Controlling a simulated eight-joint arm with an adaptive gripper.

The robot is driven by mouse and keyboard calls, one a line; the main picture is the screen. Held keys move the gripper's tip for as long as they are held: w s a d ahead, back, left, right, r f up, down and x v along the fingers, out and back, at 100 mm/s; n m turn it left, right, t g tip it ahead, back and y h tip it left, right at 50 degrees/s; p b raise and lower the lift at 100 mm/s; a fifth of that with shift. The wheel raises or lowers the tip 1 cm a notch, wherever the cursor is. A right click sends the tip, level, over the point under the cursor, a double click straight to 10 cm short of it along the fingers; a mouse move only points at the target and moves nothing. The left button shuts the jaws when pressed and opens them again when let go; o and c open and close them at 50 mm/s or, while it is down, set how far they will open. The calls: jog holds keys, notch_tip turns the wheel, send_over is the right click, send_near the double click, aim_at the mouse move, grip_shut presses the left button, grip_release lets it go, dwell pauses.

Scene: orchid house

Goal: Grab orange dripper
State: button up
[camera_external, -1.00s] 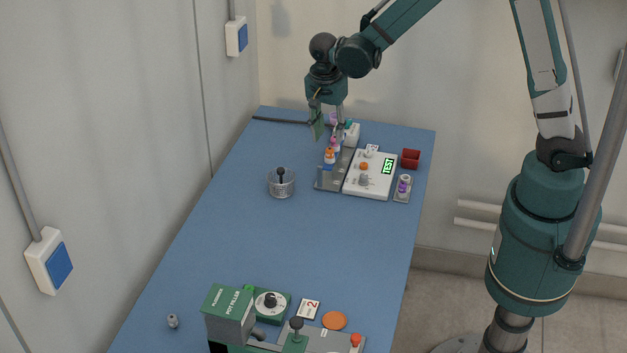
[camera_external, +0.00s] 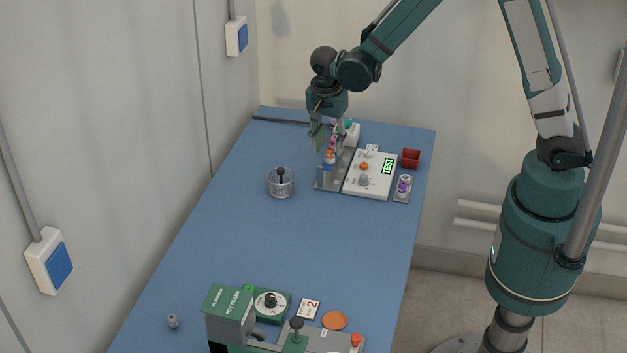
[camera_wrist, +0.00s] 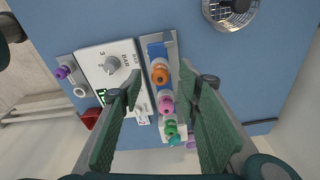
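The orange dripper (camera_wrist: 160,74) stands at the near end of a row of coloured drippers in a grey rack (camera_wrist: 172,50). In the external view the orange dripper (camera_external: 329,157) is just below my gripper (camera_external: 327,143). In the wrist view my gripper (camera_wrist: 160,95) is open, and the row lies between its two green fingers. A pink dripper (camera_wrist: 166,104) and a green one (camera_wrist: 171,127) stand behind the orange one. Nothing is visibly held. Whether the fingers touch any dripper cannot be told.
A white test device (camera_external: 371,174) with knobs stands right beside the rack. A red box (camera_external: 411,158) and a small holder with a purple-topped item (camera_external: 403,187) are further right. A clear cup (camera_external: 281,183) stands to the left. The blue table's middle is clear.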

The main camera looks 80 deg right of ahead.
jog(key=shift+d+f, duration=0.1)
jog(key=shift+f, duration=0.9)
jog(key=c, duration=0.8)
